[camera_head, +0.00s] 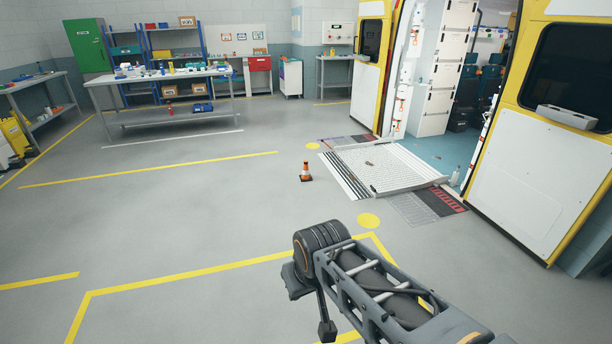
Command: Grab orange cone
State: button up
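A small orange cone (305,171) with a pale band and a dark base stands upright on the grey floor, near the middle of the head view. It is just left of the ramp. My arm reaches in from the lower right, and its end (312,285) is in the lower middle, nearer to me than the cone and well apart from it. The gripper fingers do not show clearly, so I cannot tell whether they are open or shut. Nothing covers the cone.
A ramp (385,168) leads to the open yellow and white vehicle (508,190) at right. A long workbench (170,118) and shelves stand at the back left, with a green cabinet (88,46). Open floor with yellow lines lies around the cone.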

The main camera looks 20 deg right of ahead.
aim_at(305, 177)
jog(key=z, duration=0.2)
jog(key=i, duration=0.5)
jog(key=z, duration=0.9)
jog(key=i, duration=2.4)
jog(key=z, duration=0.3)
jog(key=i, duration=2.3)
jog(key=u, duration=1.5)
jog(key=i, duration=1.2)
jog(key=u, duration=1.4)
jog(key=i, duration=0.35)
jog(key=u, duration=0.05)
